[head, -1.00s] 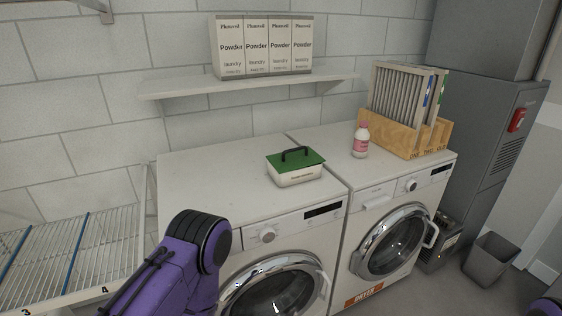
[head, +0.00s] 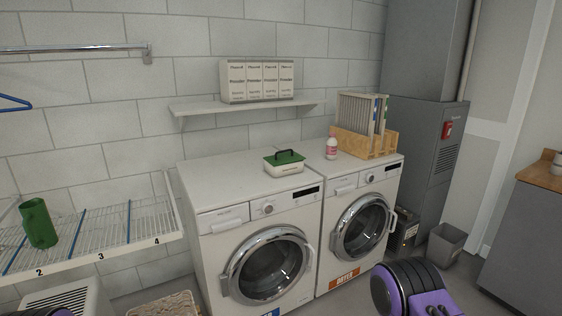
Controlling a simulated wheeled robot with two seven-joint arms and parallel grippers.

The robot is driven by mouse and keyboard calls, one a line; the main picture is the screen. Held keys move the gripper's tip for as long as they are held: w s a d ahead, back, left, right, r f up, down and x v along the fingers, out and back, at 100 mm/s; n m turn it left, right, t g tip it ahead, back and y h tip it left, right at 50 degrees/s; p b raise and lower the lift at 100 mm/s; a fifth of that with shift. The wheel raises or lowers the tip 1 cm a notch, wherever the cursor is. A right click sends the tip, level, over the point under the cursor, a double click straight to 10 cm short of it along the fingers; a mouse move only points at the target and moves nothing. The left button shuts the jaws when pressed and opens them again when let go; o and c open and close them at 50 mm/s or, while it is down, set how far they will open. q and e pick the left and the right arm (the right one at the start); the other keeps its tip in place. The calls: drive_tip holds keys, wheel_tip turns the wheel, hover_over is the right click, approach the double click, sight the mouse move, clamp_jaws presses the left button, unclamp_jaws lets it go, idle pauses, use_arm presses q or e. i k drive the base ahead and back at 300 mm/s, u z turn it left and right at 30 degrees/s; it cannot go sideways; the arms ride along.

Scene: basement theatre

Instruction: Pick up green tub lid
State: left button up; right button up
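The green tub lid (head: 285,157) has a dark upright handle. It sits on a small cream tub (head: 284,168) on top of the left-hand washer (head: 215,176), near the seam with the dryer. Nothing is touching the lid. A purple and black part of my arm shows at the bottom right, and a small bit at the bottom left. Neither gripper's fingers are in the picture.
A pink-labelled bottle (head: 331,149) and a wooden crate (head: 372,145) of filters stand on the dryer (head: 357,178). A wall shelf (head: 246,107) with powder boxes (head: 257,80) hangs above. A wire rack (head: 100,232) with a green cup (head: 39,223) is at left.

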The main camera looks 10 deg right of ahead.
sight(290, 157)
drive_tip(key=z, duration=0.7)
drive_tip(key=i, duration=0.65)
drive_tip(key=z, duration=1.05)
drive_tip(key=i, duration=0.85)
drive_tip(key=u, duration=0.45)
drive_tip(key=i, duration=0.7)
drive_tip(key=u, duration=0.7)
